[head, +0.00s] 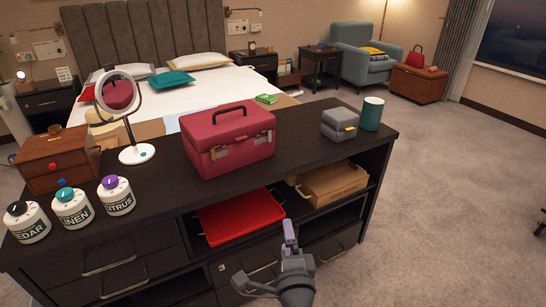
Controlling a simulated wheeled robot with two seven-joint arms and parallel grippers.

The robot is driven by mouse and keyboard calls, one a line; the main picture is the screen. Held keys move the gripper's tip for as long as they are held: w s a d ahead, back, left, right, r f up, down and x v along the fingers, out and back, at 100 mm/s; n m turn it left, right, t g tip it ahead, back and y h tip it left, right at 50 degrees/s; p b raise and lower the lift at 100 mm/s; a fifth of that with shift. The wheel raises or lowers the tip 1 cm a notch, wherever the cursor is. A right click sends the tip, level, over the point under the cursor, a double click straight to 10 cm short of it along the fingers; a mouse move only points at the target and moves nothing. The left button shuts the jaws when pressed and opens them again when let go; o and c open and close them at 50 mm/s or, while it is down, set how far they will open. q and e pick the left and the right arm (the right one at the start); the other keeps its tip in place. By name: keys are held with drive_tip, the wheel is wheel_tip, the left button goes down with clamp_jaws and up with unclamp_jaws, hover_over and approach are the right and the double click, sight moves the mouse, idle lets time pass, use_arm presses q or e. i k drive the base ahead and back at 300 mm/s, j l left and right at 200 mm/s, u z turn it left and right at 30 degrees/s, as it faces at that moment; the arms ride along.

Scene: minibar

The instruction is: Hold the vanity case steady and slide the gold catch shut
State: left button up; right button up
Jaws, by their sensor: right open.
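The red vanity case (230,157) stands upright on the dark cabinet top, lid down, with a black handle (230,109) on top. Metallic catch parts show on its front, one towards the left (220,153) and a gold-toned one towards the right (262,138). They are too small to tell whether either is fastened. My right gripper (268,256) is open and empty, in front of the cabinet, below and to the right of the case and apart from it. My left gripper is out of view.
A round mirror (136,153) and a wooden drawer box (57,160) stand left of the case, with several labelled jars in front. A grey box (340,124) and a teal cup (371,113) stand right. A red tray (240,218) sits on the shelf below.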

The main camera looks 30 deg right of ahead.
sight(213, 152)
drive_tip(key=i+l, duration=0.25)
drive_tip(key=i, duration=0.2)
drive_tip(key=i+l, duration=0.25)
drive_tip(key=i, duration=0.25)
